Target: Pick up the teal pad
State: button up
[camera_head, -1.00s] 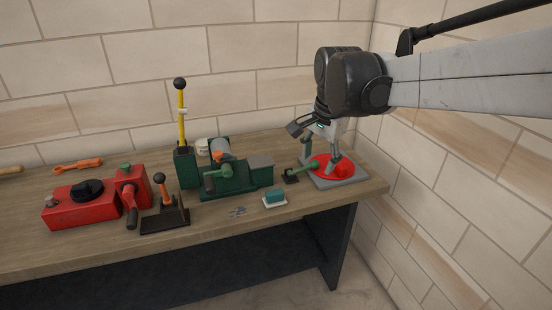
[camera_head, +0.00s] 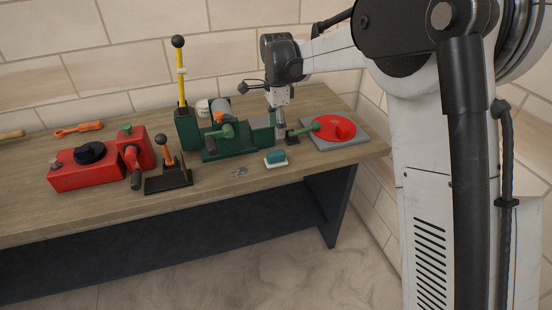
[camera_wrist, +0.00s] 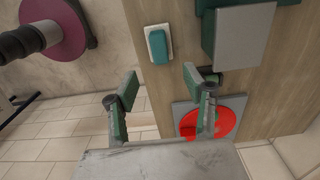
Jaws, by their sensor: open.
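The teal pad (camera_head: 275,156) sits on a small white base near the front edge of the workbench, right of centre. It also shows near the top of the wrist view (camera_wrist: 158,46), beyond my fingertips and a little left of the middle between them. My gripper (camera_head: 281,133) hangs pointing down just behind the pad, between the green machine and the red disc. In the wrist view my gripper (camera_wrist: 160,82) is open, its two green-lined fingers apart with nothing between them.
A green machine (camera_head: 238,143) stands left of my gripper. A red disc (camera_head: 334,127) on a grey plate with a green handle (camera_head: 305,130) is at right. Levers and a red box (camera_head: 88,168) stand farther left. Small grey bits (camera_head: 240,171) lie left of the pad.

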aim_at(276, 153)
notch_tip(276, 153, down, 12)
jog(key=shift+a+r+p, duration=0.1)
jog(key=shift+r+p, duration=0.05)
jog(key=shift+p, duration=0.2)
jog(key=shift+s, duration=0.1)
grip_shut()
dwell(0.4)
